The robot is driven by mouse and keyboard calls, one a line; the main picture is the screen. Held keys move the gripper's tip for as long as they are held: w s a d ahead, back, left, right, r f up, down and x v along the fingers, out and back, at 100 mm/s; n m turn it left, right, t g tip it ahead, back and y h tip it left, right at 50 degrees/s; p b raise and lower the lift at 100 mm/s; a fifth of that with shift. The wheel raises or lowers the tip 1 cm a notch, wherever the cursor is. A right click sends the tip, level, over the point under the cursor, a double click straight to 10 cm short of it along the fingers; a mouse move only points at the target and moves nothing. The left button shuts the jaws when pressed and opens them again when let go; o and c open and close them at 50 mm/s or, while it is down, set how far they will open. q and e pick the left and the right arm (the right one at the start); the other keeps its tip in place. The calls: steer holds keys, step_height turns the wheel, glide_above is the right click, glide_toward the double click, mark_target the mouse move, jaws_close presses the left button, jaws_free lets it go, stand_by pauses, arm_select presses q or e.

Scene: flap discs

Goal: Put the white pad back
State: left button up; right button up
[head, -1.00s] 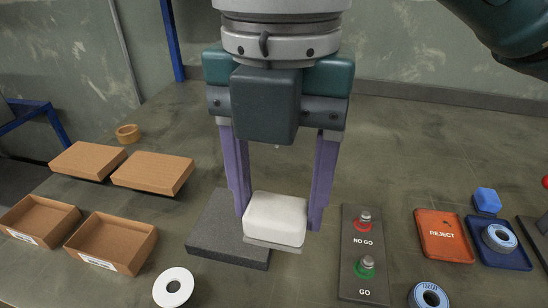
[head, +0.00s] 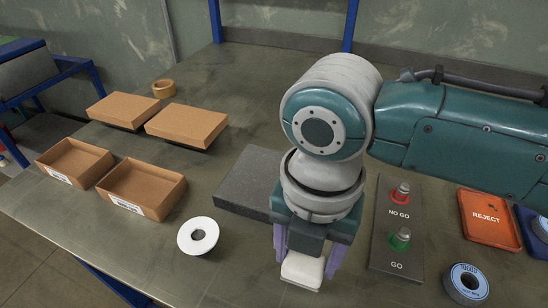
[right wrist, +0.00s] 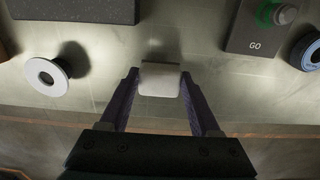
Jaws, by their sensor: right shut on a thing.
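The white pad (head: 302,271) is a small rounded white block. My right gripper (head: 305,264) is shut on it, with one purple finger on each side, near the front of the table. The pad also shows between the fingertips in the right wrist view (right wrist: 160,80). It is in front of the dark grey slab (head: 240,197) and apart from it; whether it touches the table I cannot tell. My left gripper is in neither current view.
A white disc (head: 186,238) on a dark base stands left of the pad. Open cardboard boxes (head: 170,185) and lids (head: 205,122) lie further left.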

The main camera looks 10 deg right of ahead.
steer(key=shift+f, duration=0.45)
steer(key=shift+f, duration=0.15)
steer(key=o, duration=1.3)
